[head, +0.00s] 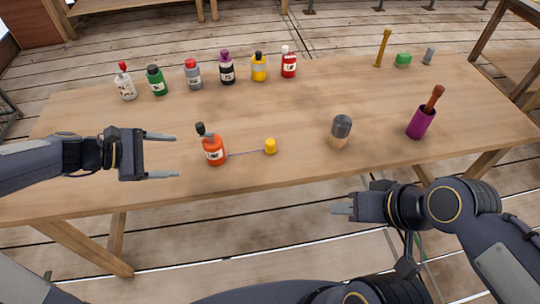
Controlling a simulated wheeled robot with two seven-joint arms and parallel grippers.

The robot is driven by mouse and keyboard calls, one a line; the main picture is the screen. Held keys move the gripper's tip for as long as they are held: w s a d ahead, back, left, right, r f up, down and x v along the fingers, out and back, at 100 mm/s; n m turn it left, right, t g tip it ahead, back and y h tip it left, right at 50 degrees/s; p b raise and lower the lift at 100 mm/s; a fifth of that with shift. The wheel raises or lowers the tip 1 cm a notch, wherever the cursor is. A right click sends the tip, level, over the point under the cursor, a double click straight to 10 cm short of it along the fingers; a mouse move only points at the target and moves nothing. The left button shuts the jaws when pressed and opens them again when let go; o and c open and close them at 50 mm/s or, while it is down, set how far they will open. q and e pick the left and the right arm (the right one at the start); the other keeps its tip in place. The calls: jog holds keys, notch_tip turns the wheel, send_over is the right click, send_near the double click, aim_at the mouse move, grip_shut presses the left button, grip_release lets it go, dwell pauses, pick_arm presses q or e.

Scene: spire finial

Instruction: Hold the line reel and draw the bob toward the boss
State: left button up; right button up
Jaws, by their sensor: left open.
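The line reel looks like an orange-red bottle-shaped body (214,152) with a dark top and a white label, upright near the table's front edge. A thin line runs right from it to a small yellow bob (270,146) on the table. A grey-topped cylinder with a tan base (340,132) stands farther right; I cannot tell whether it is the boss. My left gripper (176,156) is open and empty, its fingers pointing right at the reel, short of it. My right gripper (338,205) is in front of the table edge, below the grey-topped cylinder, apart from everything; its finger gap is unclear.
A row of several bottles (227,70) stands along the table's back left. A purple cup with a brown handle (421,122) stands at right. A brass post (383,48), a green piece (403,60) and a grey piece (429,55) are at back right. The table's middle (300,105) is clear.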

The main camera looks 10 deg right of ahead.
aim_at(211, 153)
pick_arm(q)
jog(key=w+f+n+b, duration=0.1)
jog(key=w+f, duration=0.1)
jog(key=f, duration=0.1)
jog(key=w+f+n+t+h+b, duration=0.1)
jog(key=w+f+n, duration=0.1)
jog(key=f, duration=0.1)
jog(key=w+f+n+h, duration=0.1)
jog(key=w+f+n, duration=0.1)
jog(key=f, duration=0.1)
jog(key=shift+w+f+t+b, duration=0.2)
jog(key=shift+f+t+b, duration=0.1)
jog(key=shift+f+b, duration=0.1)
jog(key=shift+w+d+f, duration=0.1)
jog(key=shift+d+f, duration=0.05)
jog(key=b+x, duration=0.3)
jog(key=x, duration=0.4)
jog(key=shift+d, duration=0.4)
jog(key=shift+x, duration=0.95)
pick_arm(e)
notch_tip(211, 153, down, 8)
jog(key=shift+r, duration=0.25)
pick_arm(q)
jog(key=c, duration=0.7)
